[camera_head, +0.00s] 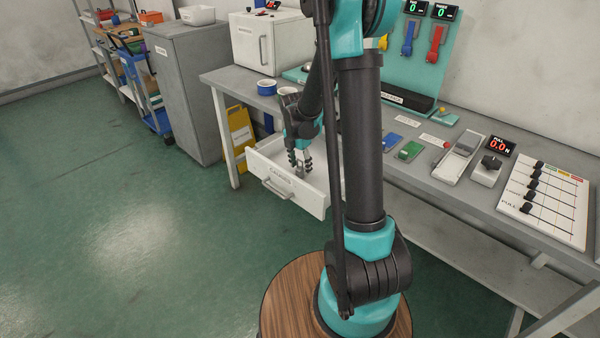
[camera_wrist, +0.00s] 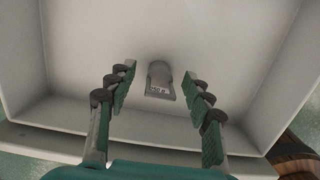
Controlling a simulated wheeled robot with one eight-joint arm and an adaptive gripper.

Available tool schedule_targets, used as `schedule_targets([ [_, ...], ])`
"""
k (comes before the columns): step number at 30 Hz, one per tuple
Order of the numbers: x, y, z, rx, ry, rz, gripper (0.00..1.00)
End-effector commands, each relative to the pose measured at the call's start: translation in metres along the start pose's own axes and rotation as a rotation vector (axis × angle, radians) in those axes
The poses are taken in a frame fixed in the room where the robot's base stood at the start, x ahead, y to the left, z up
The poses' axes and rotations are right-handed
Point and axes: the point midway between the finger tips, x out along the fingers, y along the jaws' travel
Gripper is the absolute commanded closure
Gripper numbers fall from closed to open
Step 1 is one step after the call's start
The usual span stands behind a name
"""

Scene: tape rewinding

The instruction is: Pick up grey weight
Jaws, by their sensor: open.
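The grey weight (camera_wrist: 160,78) sits on the floor of the open white drawer (camera_wrist: 45,60). It has a rounded top and a small pale label with text on its near side. In the wrist view it lies ahead of and between the two fingers of my gripper (camera_wrist: 160,88), which are spread apart with nothing between their pads. In the head view my gripper (camera_head: 301,162) reaches down into the drawer (camera_head: 283,190) under the left part of the bench. The weight is hard to make out there, close to my fingers.
The drawer's walls stand around my gripper. A grey cabinet (camera_head: 190,95) stands left; the green floor in front is clear.

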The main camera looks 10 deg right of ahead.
Motion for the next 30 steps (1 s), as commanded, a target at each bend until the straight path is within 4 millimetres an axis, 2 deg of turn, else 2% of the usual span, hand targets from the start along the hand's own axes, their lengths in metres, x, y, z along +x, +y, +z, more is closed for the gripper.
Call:
schedule_targets([
  [3, 0.013, 0.000, 0.000, 0.001, 0.000, 0.001, 0.49],
  [6, 0.018, 0.000, 0.000, 0.000, 0.000, 0.001, 0.49],
  [14, 0.019, 0.000, 0.000, 0.000, 0.000, 0.001, 0.50],
  [26, 0.019, 0.000, 0.000, 0.000, 0.000, 0.001, 1.00],
  [30, 0.018, 0.000, 0.000, 0.000, 0.000, 0.001, 1.00],
])
